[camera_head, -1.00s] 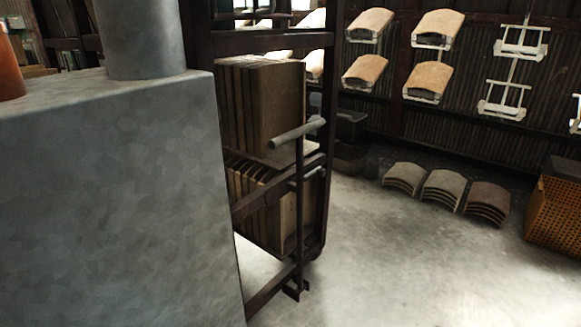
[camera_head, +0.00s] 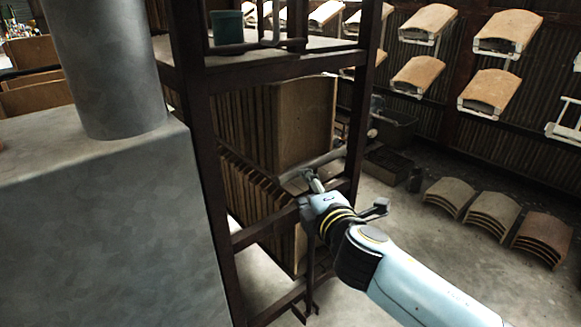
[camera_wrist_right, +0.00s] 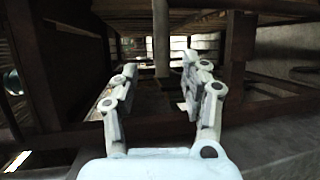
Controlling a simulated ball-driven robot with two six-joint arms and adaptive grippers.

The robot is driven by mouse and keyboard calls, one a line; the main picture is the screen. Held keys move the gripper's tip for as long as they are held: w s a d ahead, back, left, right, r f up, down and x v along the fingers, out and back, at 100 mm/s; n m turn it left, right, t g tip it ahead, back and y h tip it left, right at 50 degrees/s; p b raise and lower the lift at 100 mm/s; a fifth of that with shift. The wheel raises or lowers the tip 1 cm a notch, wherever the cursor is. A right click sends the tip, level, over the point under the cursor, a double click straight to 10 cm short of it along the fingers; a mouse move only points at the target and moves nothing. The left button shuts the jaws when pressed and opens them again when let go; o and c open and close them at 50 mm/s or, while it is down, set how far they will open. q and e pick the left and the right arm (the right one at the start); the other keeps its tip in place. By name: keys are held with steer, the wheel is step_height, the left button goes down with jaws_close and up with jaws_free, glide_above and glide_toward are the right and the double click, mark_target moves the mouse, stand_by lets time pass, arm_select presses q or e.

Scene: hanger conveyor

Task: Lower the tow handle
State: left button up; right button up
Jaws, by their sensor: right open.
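The tow handle (camera_head: 329,158) is a grey crossbar on a dark upright shaft at the near end of a dark metal rack cart. It stands up, and my right arm partly covers it in the head view. My right gripper (camera_head: 313,181) is at the crossbar, with its open fingers pointing toward the cart. Whether it touches the bar cannot be told. In the right wrist view the gripper (camera_wrist_right: 156,88) is open, with a grey post beyond and between its fingers; I cannot tell if that is the handle. My left gripper is not in view.
The rack cart (camera_head: 187,95) holds brown boards (camera_head: 305,125) on its shelves. A grey block with a column (camera_head: 90,220) fills the left. Stacks of curved tiles (camera_head: 447,196) lie on the floor at right. Hangers with curved tiles (camera_head: 418,75) hang behind. Floor at front right is clear.

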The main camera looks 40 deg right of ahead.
mark_target(296, 175)
steer(key=x, duration=1)
steer(key=shift+s+d+f+b, duration=0.1)
steer(key=shift+f+b, duration=0.1)
steer(key=shift+b, duration=0.2)
steer(key=shift+c, duration=0.2)
jaws_close()
